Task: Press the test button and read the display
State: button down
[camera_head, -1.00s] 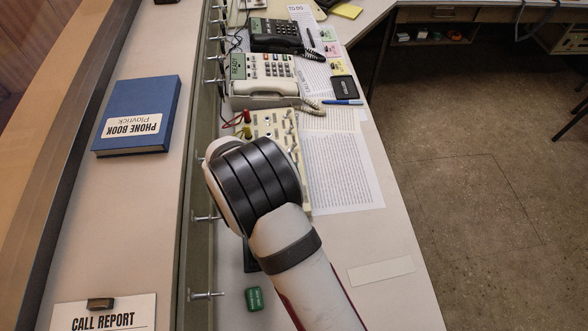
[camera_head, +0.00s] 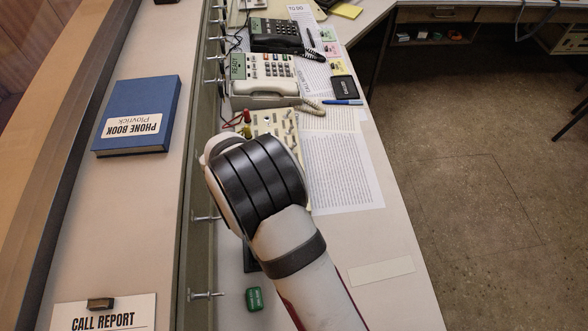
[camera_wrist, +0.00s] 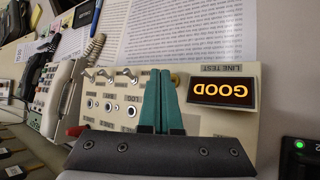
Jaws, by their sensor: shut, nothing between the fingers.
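The test panel (camera_wrist: 215,124) is cream, with switches and sockets, in the wrist view. Its dark display (camera_wrist: 222,91) shows GOOD in lit amber letters, upside down in the picture, below a LINE TEST label (camera_wrist: 222,68). My gripper (camera_wrist: 161,73) has its teal fingers shut and empty, with the tips over the panel just left of the display. A small yellowish part shows beside the tips; I cannot tell if it is the test button or if they touch it. In the head view my arm covers much of the panel (camera_head: 272,123).
Beyond the panel are a white phone (camera_head: 265,74) and a black phone (camera_head: 275,34). Printed sheets (camera_head: 340,170) lie to its right. A blue phone book (camera_head: 138,115) lies left of the rail. A green block (camera_head: 254,299) is near the front. A device with a green light (camera_wrist: 299,144) is at the right.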

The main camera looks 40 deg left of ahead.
jog(key=shift+r, duration=2.45)
jog(key=shift+d+r, duration=0.1)
jog(key=d+r+m+g+h, duration=0.25)
jog(key=d+r+m, duration=0.35)
jog(key=d, duration=0.7)
jog(key=d+r+m+g+h, duration=0.1)
jog(key=d+r+m+g, duration=0.2)
jog(key=d+m, duration=0.75)
jog(key=s+d+r+m+g+y, duration=0.35)
jog(key=s+d+m, duration=0.45)
jog(key=s+d, duration=0.35)
jog(key=s+f+m+y, duration=0.1)
jog(key=s+m+y, duration=0.2)
jog(key=s+m, duration=0.3)
jog(key=shift+s, duration=0.55)
